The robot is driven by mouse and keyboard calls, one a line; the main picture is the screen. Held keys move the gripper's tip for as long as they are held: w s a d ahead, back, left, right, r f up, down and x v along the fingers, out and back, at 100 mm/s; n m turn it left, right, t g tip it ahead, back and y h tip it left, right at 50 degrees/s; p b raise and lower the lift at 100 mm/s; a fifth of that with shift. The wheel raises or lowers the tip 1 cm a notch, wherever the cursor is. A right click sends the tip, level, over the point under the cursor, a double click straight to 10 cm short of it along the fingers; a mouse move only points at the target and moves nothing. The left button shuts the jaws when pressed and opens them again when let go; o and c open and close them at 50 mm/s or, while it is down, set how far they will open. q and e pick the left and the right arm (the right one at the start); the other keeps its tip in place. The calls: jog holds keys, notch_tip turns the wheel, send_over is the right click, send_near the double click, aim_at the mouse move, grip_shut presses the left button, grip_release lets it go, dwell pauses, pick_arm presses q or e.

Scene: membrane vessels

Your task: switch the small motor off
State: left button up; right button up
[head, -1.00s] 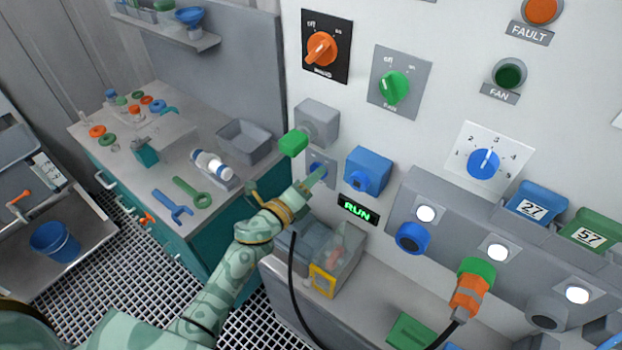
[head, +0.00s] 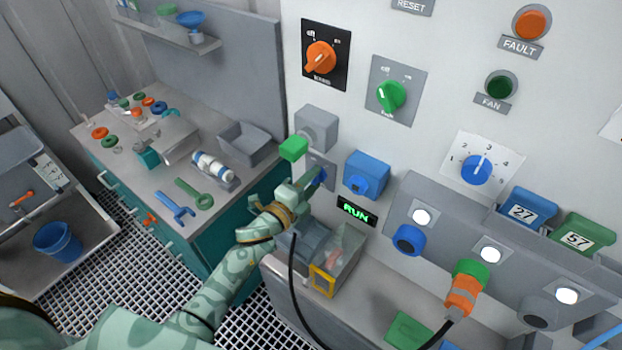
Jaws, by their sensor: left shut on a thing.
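My left gripper (head: 316,179) reaches up from the lower left to a small grey plate (head: 325,166) on the light wall panel. It is shut on a small blue switch (head: 322,178) on that plate. The fingers cover part of the switch, so I cannot tell which way it is set. A RUN display (head: 357,212) just below and to the right is lit green. I cannot read a label naming the small motor. My right gripper is not in view.
A grey box with a green end (head: 293,148) juts out just above the gripper. A blue box (head: 367,174) sits close on its right. Orange (head: 321,58) and green (head: 391,96) rotary knobs are higher up. A black cable (head: 292,270) hangs below. A workbench (head: 240,195) stands left.

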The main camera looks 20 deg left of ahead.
pick_arm(q)
jog(key=shift+n+p, duration=1.05)
jog(key=shift+n, duration=1.95)
jog(key=o, duration=1)
jog(key=shift+s, duration=0.1)
jog(key=v, duration=1.6)
jog(key=shift+s+a, duration=0.1)
